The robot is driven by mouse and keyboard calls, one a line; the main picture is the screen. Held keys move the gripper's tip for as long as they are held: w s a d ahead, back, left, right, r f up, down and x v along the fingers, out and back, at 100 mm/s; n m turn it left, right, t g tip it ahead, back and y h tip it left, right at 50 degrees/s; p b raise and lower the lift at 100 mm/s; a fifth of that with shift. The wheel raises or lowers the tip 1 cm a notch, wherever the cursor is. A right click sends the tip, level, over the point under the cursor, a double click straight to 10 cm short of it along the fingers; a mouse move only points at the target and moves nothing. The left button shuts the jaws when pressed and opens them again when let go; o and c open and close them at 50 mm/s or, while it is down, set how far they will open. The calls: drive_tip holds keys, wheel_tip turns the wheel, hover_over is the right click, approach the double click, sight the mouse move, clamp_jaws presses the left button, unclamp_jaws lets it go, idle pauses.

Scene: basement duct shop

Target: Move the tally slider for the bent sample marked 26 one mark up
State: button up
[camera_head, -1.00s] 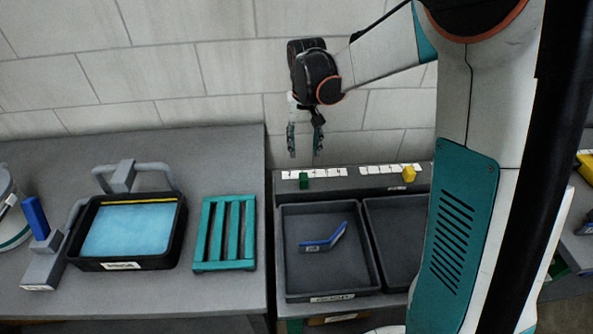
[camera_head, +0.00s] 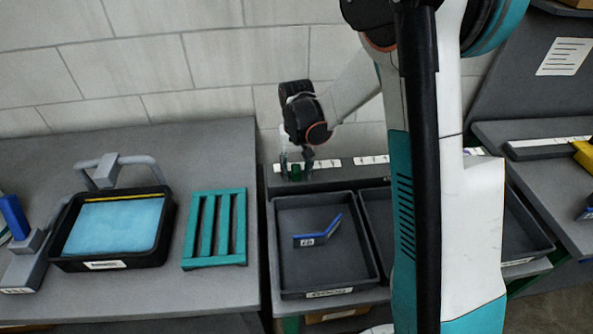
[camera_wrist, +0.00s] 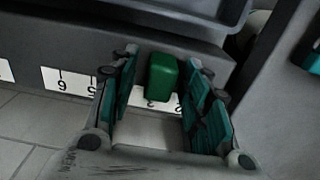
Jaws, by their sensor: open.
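The green slider block (camera_head: 296,173) sits on a rail (camera_head: 335,178) with a numbered white scale strip (camera_head: 326,163) behind the left tray. My gripper (camera_head: 296,168) is low over this rail, open, with one finger on each side of the green slider. In the wrist view, the slider (camera_wrist: 163,76) stands between the open fingers, with a gap visible on both sides. The scale appears upside down there, with 6 and 5 (camera_wrist: 68,82) to the left and a 2 near the slider. A blue bent sample (camera_head: 318,233) lies in the left tray (camera_head: 287,293); its small label is hard to read.
A second scale strip (camera_head: 372,160) lies to the right, partly hidden by my arm. A blue-filled black tub (camera_head: 105,265) and a teal slatted rack (camera_head: 214,264) stand on the left bench. Another bench on the right holds a scale rail (camera_head: 550,147) and a yellow block (camera_head: 584,153).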

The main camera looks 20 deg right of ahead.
clamp_jaws()
drive_tip(key=shift+s+d, duration=0.2)
drive_tip(key=shift+d, duration=0.85)
drive_tip(key=shift+s+d, duration=0.2)
drive_tip(key=shift+d, duration=0.8)
drive_tip(key=shift+a, duration=0.1)
unclamp_jaws()
wheel_tip(320, 180, up, 12)
